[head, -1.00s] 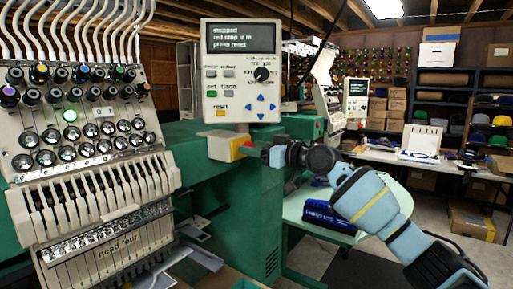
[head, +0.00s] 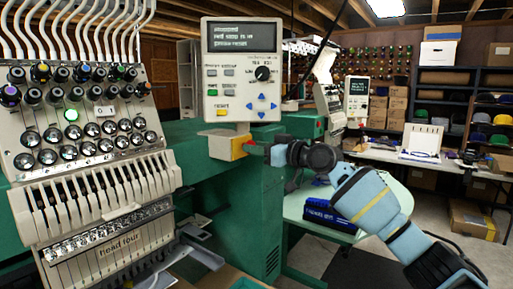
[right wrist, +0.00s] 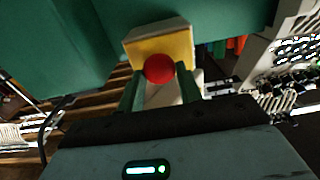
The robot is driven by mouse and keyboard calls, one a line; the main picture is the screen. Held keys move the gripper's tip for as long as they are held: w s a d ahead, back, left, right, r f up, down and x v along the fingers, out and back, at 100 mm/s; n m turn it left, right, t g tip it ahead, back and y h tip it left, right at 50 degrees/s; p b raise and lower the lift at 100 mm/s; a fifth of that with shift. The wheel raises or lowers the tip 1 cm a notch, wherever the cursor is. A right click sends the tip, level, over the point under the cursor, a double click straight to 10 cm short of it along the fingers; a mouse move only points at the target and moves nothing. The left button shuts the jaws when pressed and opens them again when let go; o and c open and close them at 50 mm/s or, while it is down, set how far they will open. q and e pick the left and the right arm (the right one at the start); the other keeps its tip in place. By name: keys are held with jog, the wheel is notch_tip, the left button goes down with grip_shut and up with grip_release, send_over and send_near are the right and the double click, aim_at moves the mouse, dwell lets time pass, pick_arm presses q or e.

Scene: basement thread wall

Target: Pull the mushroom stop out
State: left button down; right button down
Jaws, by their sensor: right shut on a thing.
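The mushroom stop is a round red knob on the yellow front of a small pale box (head: 222,146) under the control panel. In the right wrist view the red knob (right wrist: 159,68) stands in front of the yellow face (right wrist: 178,48), between my fingers. My right gripper (head: 256,149) reaches in from the right and is shut on the knob; it also shows in the right wrist view (right wrist: 161,82). In the head view the fingers hide much of the knob. My left gripper is not in view.
The control panel (head: 241,100) hangs just above the box; its screen reads that the red stop is in. The embroidery head (head: 90,150) with its needles stands at left. The green machine body (head: 240,200) lies below. A table with a blue box (head: 330,214) is beyond my arm.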

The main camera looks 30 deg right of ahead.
jog(key=shift+s+d+f, duration=0.1)
jog(key=shift+s, duration=0.1)
jog(key=c, duration=1.3)
grip_release()
jog(key=o, duration=0.3)
jog(key=shift+s+d, duration=0.1)
jog(key=shift+s, duration=0.1)
